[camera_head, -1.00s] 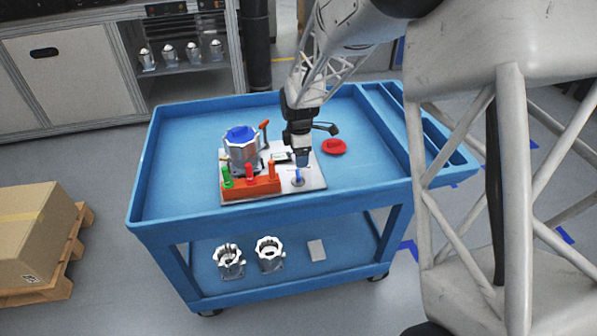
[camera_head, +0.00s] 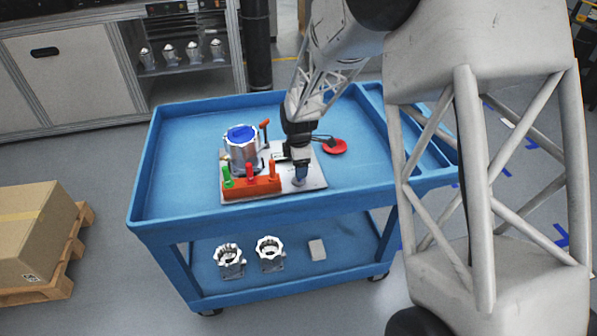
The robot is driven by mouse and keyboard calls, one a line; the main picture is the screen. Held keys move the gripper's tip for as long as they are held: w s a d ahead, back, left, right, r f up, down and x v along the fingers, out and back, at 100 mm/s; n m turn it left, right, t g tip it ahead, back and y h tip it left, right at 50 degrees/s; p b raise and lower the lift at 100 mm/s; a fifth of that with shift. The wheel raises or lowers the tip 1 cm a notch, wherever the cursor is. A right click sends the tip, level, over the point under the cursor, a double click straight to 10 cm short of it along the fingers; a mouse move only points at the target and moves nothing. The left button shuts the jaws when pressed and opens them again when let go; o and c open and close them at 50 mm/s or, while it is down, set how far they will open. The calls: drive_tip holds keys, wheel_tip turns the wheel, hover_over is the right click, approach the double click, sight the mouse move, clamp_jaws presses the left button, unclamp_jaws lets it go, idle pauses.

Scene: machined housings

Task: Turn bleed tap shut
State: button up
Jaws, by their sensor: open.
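A small bleed tap (camera_head: 299,181) stands on the right front part of a light base plate (camera_head: 314,177) on the blue cart. My gripper (camera_head: 301,176) points down right over the tap and hides most of it. The jaws are open; whether they touch the tap's handle cannot be told. A machined housing (camera_head: 241,152) with a blue top stands upright on the plate's left side.
An orange block (camera_head: 252,187) with green, red and orange pegs sits just left of the tap. An orange-handled lever (camera_head: 264,126) stands behind the housing. A red dish (camera_head: 334,146) lies right of the plate. The blue cart (camera_head: 190,125) has free room at left.

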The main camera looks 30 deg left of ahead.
drive_tip(key=shift+f, duration=1.7)
drive_tip(key=shift+c, duration=0.3)
drive_tip(key=c, duration=0.9)
drive_tip(key=shift+o, duration=0.2)
